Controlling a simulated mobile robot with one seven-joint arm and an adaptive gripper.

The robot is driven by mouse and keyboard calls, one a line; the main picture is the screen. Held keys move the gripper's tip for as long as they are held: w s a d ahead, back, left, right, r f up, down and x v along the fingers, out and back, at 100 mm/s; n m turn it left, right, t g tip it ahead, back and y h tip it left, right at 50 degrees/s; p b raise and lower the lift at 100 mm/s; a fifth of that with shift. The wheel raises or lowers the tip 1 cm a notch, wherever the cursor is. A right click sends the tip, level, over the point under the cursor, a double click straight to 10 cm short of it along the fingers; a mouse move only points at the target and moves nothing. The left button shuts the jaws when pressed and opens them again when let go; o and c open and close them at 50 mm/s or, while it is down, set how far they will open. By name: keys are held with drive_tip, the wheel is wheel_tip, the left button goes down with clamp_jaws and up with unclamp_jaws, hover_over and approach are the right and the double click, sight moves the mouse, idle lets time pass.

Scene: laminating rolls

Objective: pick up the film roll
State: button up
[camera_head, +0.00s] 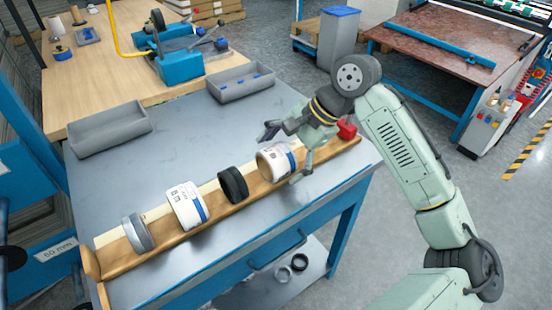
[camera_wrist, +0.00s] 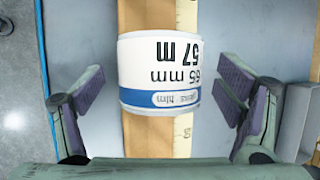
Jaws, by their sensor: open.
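A white film roll (camera_head: 276,163) with a blue band lies on a long wooden rack (camera_head: 213,217), toward its right end. In the wrist view the same film roll (camera_wrist: 160,70) carries an upside-down label reading "65 mm", "57 m" and what looks like "gloss film". My gripper (camera_head: 283,155) is open at this roll; in the wrist view its fingers (camera_wrist: 157,92) stand wide apart on either side of the roll with gaps on both sides. A second white labelled roll (camera_head: 186,205) lies farther left on the rack.
The rack also holds a black ring-like roll (camera_head: 232,185), a grey roll (camera_head: 137,233) and a red block (camera_head: 347,130) at its right end. Two grey trays (camera_head: 110,131) (camera_head: 240,84) stand behind on the table. Bare tabletop (camera_head: 165,157) lies between trays and rack.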

drive_tip(key=shift+a+f, duration=0.25)
drive_tip(key=shift+f, duration=0.2)
drive_tip(key=shift+c, duration=0.6)
drive_tip(key=c, duration=1.2)
